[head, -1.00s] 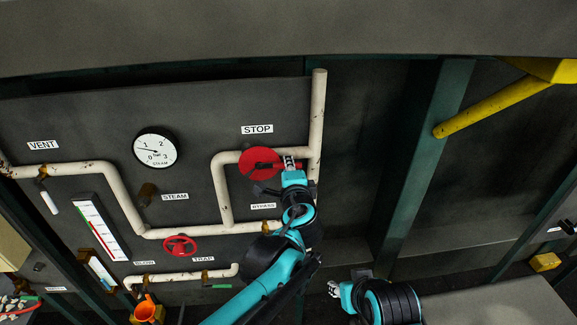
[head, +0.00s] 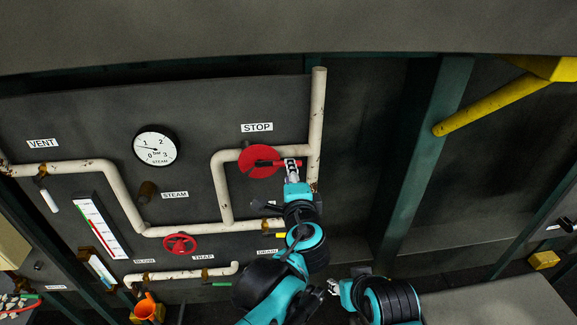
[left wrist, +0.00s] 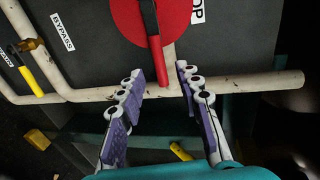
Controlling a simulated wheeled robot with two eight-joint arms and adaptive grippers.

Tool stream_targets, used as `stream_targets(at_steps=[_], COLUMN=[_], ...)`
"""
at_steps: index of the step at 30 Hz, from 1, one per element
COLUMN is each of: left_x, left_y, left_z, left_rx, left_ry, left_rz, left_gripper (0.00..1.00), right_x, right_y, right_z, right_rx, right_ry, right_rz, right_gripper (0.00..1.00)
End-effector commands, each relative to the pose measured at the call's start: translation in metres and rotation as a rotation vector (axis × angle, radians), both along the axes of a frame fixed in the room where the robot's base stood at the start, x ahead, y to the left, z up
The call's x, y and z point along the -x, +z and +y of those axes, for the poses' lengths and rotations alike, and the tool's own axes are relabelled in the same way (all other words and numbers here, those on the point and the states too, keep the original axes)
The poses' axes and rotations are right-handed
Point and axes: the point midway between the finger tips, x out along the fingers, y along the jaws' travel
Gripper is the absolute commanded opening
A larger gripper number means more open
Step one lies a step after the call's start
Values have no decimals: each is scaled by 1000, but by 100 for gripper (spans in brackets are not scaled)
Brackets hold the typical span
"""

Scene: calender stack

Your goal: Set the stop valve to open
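The stop valve has a red disc (head: 258,160) below the STOP label (head: 257,127). Its lever (head: 279,163) points right across the disc, roughly along the short pipe. In the left wrist view the lever (left wrist: 157,60) is black near the disc and red at its end. My left gripper (head: 292,165) is at the lever's outer end. The wrist view shows its two fingers (left wrist: 160,78) apart, with the lever's end between the fingertips in the picture; contact cannot be told. My right gripper (head: 333,288) is low beside my arm, too small to judge.
White pipes (head: 317,115) run close behind and right of the left gripper. A bypass valve with a yellow handle (left wrist: 33,80) is nearby. A yellow pipe (head: 490,108) is at right.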

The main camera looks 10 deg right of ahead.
Motion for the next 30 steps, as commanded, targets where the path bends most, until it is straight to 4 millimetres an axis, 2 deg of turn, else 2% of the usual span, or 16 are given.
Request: stream_targets(at_steps=[1,4,10,30], left_x=[12,31,53,57], left_y=[2,6,11,11], left_z=[-1,-1,0,0], left_rx=[0,0,1,1], left_ry=[-4,-4,-1,0], left_rz=[-1,0,0,0], left_gripper=[34,34,34,34], right_x=[0,0,0,0], right_y=[0,0,0,0], right_z=[0,0,0,0], right_rx=[0,0,0,0], right_ry=[0,0,0,0], right_rz=[0,0,0,0], right_gripper=[40,40,40,40])
